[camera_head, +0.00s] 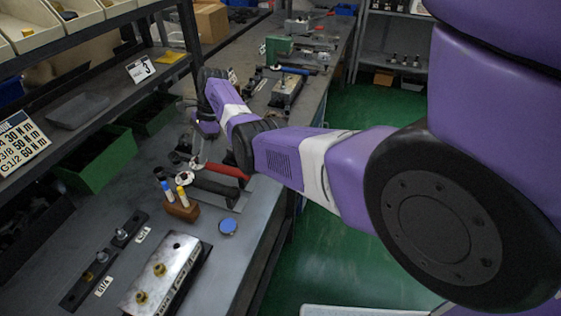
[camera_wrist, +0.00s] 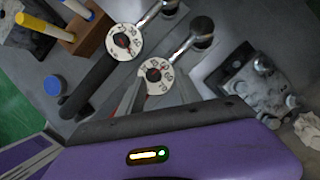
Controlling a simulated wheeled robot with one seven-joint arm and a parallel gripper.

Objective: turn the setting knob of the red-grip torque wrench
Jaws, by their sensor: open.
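The red-grip torque wrench (camera_head: 228,170) lies on the bench, its red handle partly behind my arm in the head view. In the head view my gripper (camera_head: 200,150) is small and partly hidden at the wrenches' heads. A black-grip torque wrench (camera_wrist: 88,86) with a similar dial lies alongside.
A wooden block with blue and yellow markers (camera_head: 181,205) and a blue cap (camera_head: 228,226) stand nearby. A metal valve block (camera_wrist: 258,82) is right in the wrist view. A silver block with brass fittings (camera_head: 162,275) lies in front. A shelf with a green bin (camera_head: 97,157) borders the left.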

